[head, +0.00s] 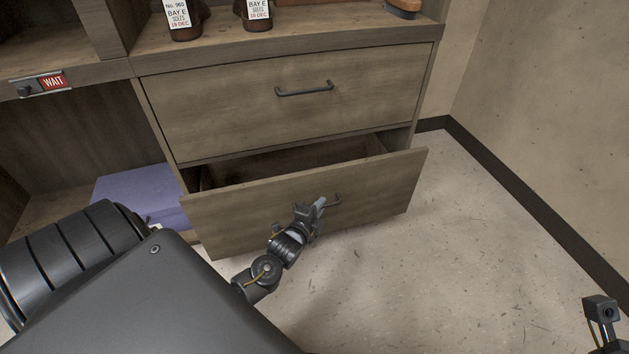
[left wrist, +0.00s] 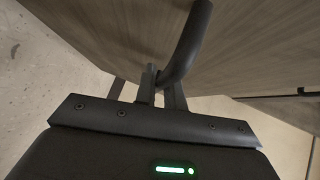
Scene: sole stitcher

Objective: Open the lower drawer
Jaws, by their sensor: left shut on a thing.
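The lower drawer (head: 240,220) is pulled partly out of the wooden cabinet, and a dark gap shows above its front. The part of its inside that shows looks empty. Its dark bar handle (head: 337,200) is partly hidden by my left gripper (head: 319,207). In the left wrist view the fingers of my left gripper (left wrist: 160,82) are shut on the handle (left wrist: 188,42). The upper drawer (head: 220,105) is closed, with its own dark handle (head: 305,89). Part of my right arm shows at the lower right edge; its fingers cannot be made out.
A purple box (head: 135,190) sits in the open bay left of the drawers. Two labelled dark bottles (head: 182,15) and a brush (head: 403,8) stand on the top. A red WAIT sign (head: 54,82) is on the shelf edge. The floor (head: 440,250) to the right is clear up to the wall.

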